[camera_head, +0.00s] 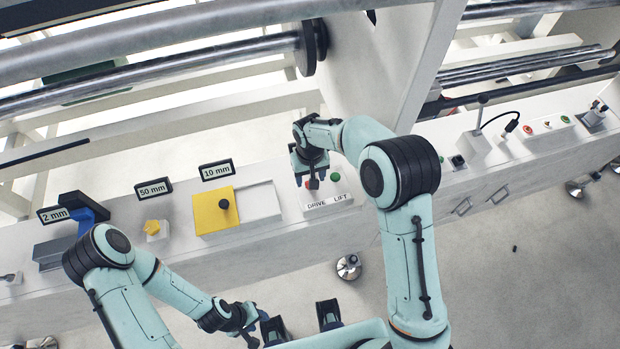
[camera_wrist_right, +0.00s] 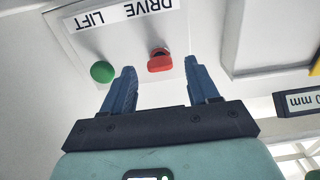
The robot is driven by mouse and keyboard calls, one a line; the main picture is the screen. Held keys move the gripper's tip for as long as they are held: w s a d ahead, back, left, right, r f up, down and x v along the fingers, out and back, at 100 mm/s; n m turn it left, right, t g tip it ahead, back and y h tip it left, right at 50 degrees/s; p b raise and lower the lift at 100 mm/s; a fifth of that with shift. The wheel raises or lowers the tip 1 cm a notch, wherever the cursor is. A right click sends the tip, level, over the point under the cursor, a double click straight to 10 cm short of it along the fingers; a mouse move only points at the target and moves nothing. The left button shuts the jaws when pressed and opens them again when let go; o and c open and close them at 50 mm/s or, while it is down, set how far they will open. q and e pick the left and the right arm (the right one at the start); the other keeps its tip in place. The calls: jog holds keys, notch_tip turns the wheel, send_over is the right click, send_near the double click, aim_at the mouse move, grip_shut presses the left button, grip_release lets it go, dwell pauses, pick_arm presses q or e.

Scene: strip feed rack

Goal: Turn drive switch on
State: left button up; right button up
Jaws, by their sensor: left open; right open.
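The panel labelled DRIVE and LIFT (camera_head: 328,205) is on the white ledge. In the right wrist view the red switch (camera_wrist_right: 160,61) sits by the word DRIVE, upside down in that view, and a green knob (camera_wrist_right: 102,72) sits by LIFT. My right gripper (camera_wrist_right: 160,72) is open. Its blue fingers stand on either side of the red switch, with gaps to both. In the head view my right gripper (camera_head: 312,178) is over the panel and partly covers the red switch. My left gripper (camera_head: 260,325) is open and empty, low at the bottom, away from the ledge.
Left of the panel are a yellow plate with a black knob (camera_head: 215,210), a small yellow knob (camera_head: 153,227) and a blue device (camera_head: 85,215). To the right are a small black button box (camera_head: 457,162) and a box with red and green buttons (camera_head: 546,128). Metal rollers (camera_head: 150,75) run behind.

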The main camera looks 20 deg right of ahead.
jog(key=shift+f, duration=0.95)
jog(key=shift+c, duration=0.3)
jog(key=c, duration=1)
